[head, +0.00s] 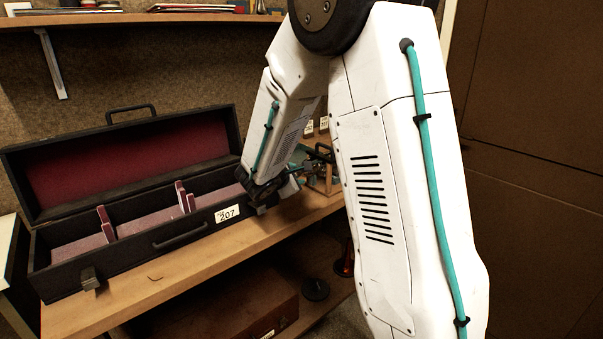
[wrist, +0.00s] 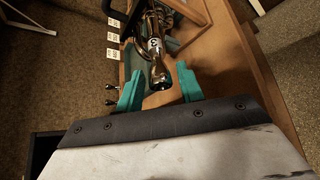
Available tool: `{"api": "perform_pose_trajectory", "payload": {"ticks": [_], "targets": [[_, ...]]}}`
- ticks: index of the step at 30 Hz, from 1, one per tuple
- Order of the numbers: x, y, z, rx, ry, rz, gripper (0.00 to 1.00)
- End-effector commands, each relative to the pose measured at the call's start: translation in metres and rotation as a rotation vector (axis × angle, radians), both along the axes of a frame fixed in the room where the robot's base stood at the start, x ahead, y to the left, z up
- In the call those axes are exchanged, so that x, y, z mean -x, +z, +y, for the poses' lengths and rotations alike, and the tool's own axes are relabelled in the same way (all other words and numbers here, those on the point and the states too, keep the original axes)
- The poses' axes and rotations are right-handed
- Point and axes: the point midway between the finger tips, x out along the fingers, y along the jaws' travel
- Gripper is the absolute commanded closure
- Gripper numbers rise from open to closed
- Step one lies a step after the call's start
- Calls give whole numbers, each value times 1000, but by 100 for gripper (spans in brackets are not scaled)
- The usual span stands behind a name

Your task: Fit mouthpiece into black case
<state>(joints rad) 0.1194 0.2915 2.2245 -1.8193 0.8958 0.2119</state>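The black case (head: 130,255) lies open on the wooden bench at left in the head view, with its red-lined lid (head: 130,160) raised, small red dividers inside and a "207" label on its front. My gripper (wrist: 159,76) is open in the wrist view, with its two teal fingers apart. A shiny metal tubular piece (wrist: 158,72), which may be the mouthpiece, points between the fingertips with its dark end toward me. I see no clear grip on it. In the head view my arm largely hides the gripper and this piece.
A wooden frame or stand (head: 322,178) with metal parts is on the bench right of the case. Small number tags (wrist: 113,38) hang beside it in the wrist view. A brown case (head: 235,305) lies on the lower shelf. A brown cabinet (head: 540,120) stands at right.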

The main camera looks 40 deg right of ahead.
Motion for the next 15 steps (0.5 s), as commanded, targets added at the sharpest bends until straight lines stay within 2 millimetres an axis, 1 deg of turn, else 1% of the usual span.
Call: {"api": "perform_pose_trajectory", "payload": {"ticks": [4,5,6,8,9,15], "targets": [[0,0,0,0,0,0,63],[0,0,0,0,0,0,66],[0,0,0,0,0,0,77],[0,0,0,0,0,0,93],[0,0,0,0,0,-1,96],[0,0,1,0,0,-1,96]]}}
